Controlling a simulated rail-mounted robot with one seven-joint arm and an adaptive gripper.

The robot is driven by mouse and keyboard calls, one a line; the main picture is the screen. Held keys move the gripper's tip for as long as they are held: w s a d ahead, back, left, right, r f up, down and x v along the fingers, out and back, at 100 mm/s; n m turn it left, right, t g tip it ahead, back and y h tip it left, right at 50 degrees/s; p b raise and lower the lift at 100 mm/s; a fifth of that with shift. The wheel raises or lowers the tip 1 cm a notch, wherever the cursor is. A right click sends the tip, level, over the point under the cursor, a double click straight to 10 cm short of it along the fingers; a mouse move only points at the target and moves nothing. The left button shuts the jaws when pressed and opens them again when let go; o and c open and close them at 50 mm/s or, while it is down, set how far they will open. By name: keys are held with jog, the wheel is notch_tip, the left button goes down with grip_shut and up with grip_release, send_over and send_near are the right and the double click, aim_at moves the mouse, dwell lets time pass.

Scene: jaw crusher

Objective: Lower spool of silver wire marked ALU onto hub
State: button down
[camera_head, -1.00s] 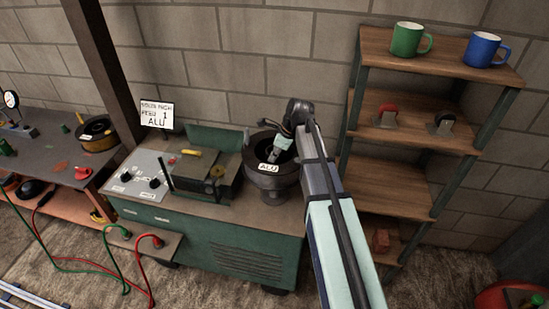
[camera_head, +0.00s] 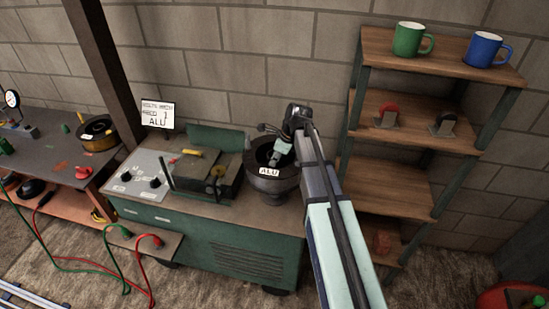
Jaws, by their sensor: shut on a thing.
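The dark spool with a white ALU label (camera_head: 269,171) is at the right end of the green machine's top (camera_head: 215,215). It sits at or just above a dark round base (camera_head: 270,190); whether it touches cannot be told. The silver wire cannot be made out. My gripper (camera_head: 281,153) reaches into the spool's middle from above and is shut on the spool. My gripper and arm hide the hub and part of the spool's right side. A sign reading ALU (camera_head: 157,114) stands behind the machine.
A wire feeder block (camera_head: 205,175) and a knob panel (camera_head: 138,178) are left of the spool. A wooden shelf (camera_head: 408,140) with mugs stands close to the right of my arm. Another spool (camera_head: 98,134) lies on the left bench.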

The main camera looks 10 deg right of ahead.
jog(key=shift+f+b, duration=2.45)
jog(key=shift+f, duration=4.6)
jog(key=c, duration=1.2)
grip_release()
jog(key=shift+w, duration=0.1)
jog(key=shift+s+v, duration=0.15)
jog(key=shift+v, duration=1.85)
jog(key=shift+s+v, duration=0.15)
jog(key=shift+v, duration=1.9)
